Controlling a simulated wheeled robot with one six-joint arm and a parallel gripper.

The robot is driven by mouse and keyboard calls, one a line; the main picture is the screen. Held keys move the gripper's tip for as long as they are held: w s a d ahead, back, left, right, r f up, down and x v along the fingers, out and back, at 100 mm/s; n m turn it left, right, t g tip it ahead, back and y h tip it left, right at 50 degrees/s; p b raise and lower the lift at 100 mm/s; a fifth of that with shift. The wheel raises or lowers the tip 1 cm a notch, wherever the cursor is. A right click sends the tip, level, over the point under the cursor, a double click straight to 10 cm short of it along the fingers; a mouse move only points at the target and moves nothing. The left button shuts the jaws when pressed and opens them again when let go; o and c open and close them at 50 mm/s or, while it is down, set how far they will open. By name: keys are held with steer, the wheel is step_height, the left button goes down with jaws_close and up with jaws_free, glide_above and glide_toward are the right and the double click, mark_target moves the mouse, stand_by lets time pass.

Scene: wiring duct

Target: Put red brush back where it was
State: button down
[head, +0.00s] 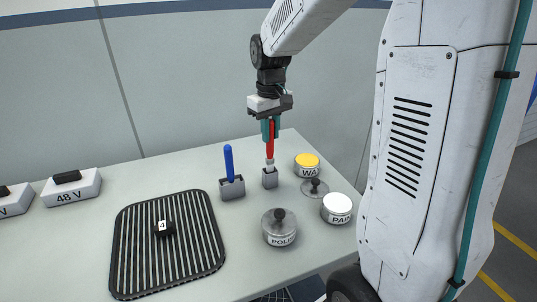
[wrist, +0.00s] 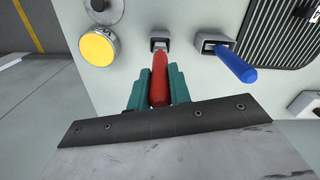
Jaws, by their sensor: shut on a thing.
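The red brush (head: 270,141) is upright in my gripper (head: 270,128), whose teal fingers are shut on its handle. Its pale lower end is at the top of a small grey holder (head: 270,179); how deep it sits inside I cannot tell. In the wrist view the red brush (wrist: 159,80) lies between the teal fingers of my gripper (wrist: 158,88), and its tip meets the opening of the grey holder (wrist: 159,44). A blue brush (head: 229,162) stands in another grey holder (head: 232,190) just to the left.
A yellow-topped can (head: 307,163), a loose grey lid (head: 314,190) and a white paint can (head: 337,208) stand to the right. A lidded polish can (head: 279,230) is in front. A black ribbed mat (head: 140,265) with a small black block (head: 165,228) lies left. White 48 V boxes (head: 71,190) stand far left.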

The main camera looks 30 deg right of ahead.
mark_target(271, 158)
step_height(271, 158, down, 5)
steer(key=shift+f, duration=0.2)
steer(key=c, duration=1.3)
jaws_free()
step_height(271, 158, up, 12)
steer(key=shift+f, duration=0.2)
steer(key=shift+s+r, duration=0.1)
steer(key=shift+r, duration=0.15)
steer(key=shift+m+t, duration=0.4)
steer(key=shift+t, duration=0.3)
steer(key=s+a, duration=0.3)
steer(key=s, duration=0.5)
steer(key=s+a+f, duration=0.1)
steer(key=s+a, duration=0.3)
steer(key=s, duration=0.5)
steer(key=s+a, duration=0.3)
steer(key=s, duration=0.6)
steer(key=shift+s+a+f, duration=0.15)
steer(key=shift+a+f, duration=0.1)
steer(key=shift+a, duration=0.15)
